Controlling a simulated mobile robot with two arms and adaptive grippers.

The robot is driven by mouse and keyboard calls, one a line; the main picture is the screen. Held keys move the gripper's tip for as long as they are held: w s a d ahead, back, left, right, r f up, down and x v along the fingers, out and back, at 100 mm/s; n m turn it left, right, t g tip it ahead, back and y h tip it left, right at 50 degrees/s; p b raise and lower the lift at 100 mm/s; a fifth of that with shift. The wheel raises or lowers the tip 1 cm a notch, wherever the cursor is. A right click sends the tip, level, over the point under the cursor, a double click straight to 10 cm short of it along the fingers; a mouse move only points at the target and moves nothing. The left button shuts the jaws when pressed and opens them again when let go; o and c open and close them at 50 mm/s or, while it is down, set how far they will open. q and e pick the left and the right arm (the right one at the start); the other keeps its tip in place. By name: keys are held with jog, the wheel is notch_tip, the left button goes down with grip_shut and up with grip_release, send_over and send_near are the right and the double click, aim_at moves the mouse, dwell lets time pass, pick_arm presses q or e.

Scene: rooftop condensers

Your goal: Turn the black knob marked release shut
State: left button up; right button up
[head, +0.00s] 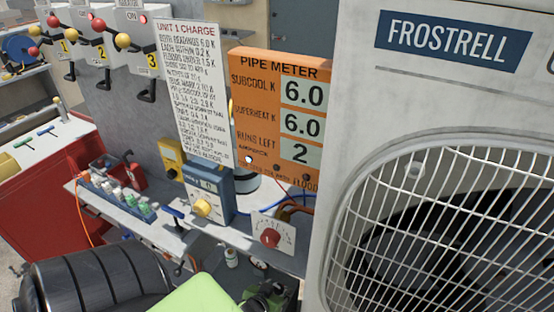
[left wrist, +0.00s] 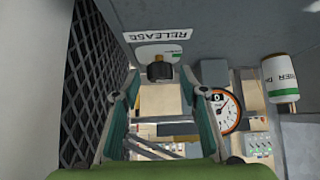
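The black knob (left wrist: 160,70) shows in the left wrist view, below an upside-down white label reading RELEASE (left wrist: 158,36). It sits at a pale plate (left wrist: 158,52) with a green mark. My left gripper (left wrist: 160,94) is open, its two fingers apart on the left and right of the knob's line. The knob appears beyond the fingertips, with no contact visible. In the head view, part of my left gripper (head: 266,298) shows at the bottom, and I cannot make out the black knob there. My right gripper is in neither view.
A round gauge (left wrist: 222,112) and a white canister (left wrist: 280,78) are right of the knob. A dark grille (left wrist: 95,85) is close on the left. In the head view, the Frostrell condenser (head: 365,100) fills the right, beside an orange pipe meter (head: 262,150) and a red-knob dial (head: 270,237).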

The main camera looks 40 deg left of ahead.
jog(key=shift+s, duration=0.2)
pick_arm(q)
jog(key=c, duration=1.1)
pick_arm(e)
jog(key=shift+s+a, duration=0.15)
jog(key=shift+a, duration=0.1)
